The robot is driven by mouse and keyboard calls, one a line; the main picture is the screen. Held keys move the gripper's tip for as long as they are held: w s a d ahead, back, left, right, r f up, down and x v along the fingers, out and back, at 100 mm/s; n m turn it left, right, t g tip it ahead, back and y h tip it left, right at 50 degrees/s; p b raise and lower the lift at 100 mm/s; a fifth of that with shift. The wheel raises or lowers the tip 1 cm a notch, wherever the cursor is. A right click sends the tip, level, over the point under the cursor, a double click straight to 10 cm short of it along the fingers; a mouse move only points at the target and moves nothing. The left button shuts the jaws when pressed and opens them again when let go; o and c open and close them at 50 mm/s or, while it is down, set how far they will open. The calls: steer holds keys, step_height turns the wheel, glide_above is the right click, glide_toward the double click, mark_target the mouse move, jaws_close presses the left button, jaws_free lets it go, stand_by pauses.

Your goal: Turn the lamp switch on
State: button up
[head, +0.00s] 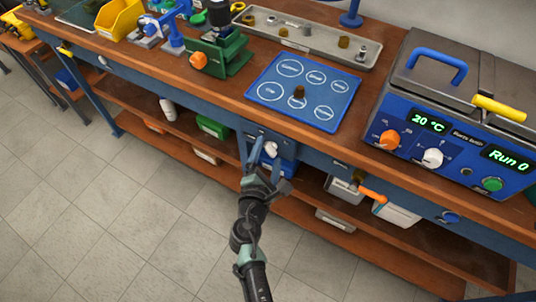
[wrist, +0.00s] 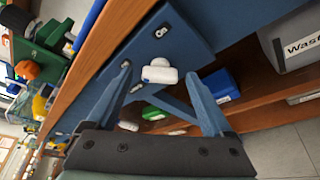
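A white rotary knob (head: 270,149) sits on a blue panel (head: 286,147) on the front of the bench, below the worktop edge. My gripper (head: 252,145) is open and empty in front of the panel. In the wrist view its two blue fingers (wrist: 158,75) stand either side of the knob, with no contact visible.
The wooden worktop (head: 222,88) holds a green vise (head: 218,55), a blue mat (head: 303,90) and a blue bath unit (head: 450,140). An orange-handled valve (head: 372,192) juts from the bench front to the right. Bins stand on the lower shelf (head: 185,150). The tiled floor is clear.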

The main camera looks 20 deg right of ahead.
steer(key=c, duration=1.2)
steer(key=shift+c, duration=0.2)
steer(key=shift+f+b, duration=0.15)
steer(key=shift+b, duration=0.15)
steer(key=m+t+h+b, duration=0.1)
steer(key=m+b, duration=0.4)
steer(key=b, duration=0.6)
steer(key=m+t+h+b, duration=0.1)
steer(key=m+b, duration=0.4)
steer(key=b, duration=0.7)
steer(key=f+m+t+h+b, duration=0.1)
steer(key=m+b, duration=0.4)
steer(key=b, duration=0.7)
steer(key=shift+f+t, duration=0.1)
steer(key=shift+t, duration=0.7)
steer(key=shift+h, duration=0.3)
steer(key=o, duration=1.4)
steer(key=shift+c, duration=0.2)
